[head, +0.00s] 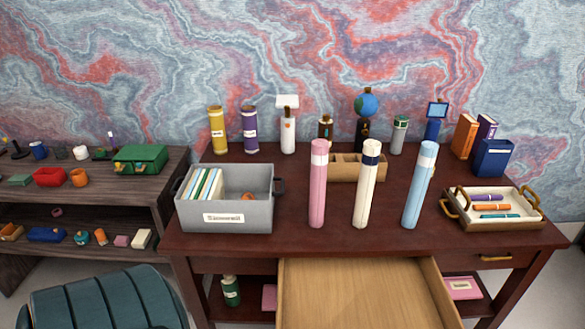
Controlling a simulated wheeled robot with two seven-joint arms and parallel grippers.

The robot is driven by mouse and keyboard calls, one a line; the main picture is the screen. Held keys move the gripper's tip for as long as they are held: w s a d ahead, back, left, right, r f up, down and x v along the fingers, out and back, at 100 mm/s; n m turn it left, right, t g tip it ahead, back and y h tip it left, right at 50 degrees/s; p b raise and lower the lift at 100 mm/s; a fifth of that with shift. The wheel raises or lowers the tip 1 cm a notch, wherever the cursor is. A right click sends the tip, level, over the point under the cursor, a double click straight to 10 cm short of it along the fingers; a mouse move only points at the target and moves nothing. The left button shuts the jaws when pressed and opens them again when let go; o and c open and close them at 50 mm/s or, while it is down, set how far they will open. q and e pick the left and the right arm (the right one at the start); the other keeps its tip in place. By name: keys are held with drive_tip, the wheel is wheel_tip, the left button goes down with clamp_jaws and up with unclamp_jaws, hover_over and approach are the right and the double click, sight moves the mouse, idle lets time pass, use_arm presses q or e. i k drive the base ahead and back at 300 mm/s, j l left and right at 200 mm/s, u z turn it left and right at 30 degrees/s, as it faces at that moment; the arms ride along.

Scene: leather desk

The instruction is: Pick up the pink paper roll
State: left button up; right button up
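The pink paper roll (318,190) stands upright near the front middle of the dark red-brown desk (292,224). It has a white band near its top. A light blue roll (419,190) stands further right, tilted a little in the picture. Neither of my grippers shows in the head view.
The grey bin (226,218) holds papers. A tray (497,222) with markers sits at the right. A wooden organizer (345,168) and several bottles stand behind the rolls. An open drawer (362,290) juts out below the desk's front edge. A green chair (105,300) stands front left.

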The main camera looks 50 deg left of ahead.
sight(319, 155)
drive_tip(key=k+j, duration=0.1)
drive_tip(key=j, duration=0.8)
drive_tip(key=k+j, duration=0.15)
drive_tip(key=j, duration=0.3)
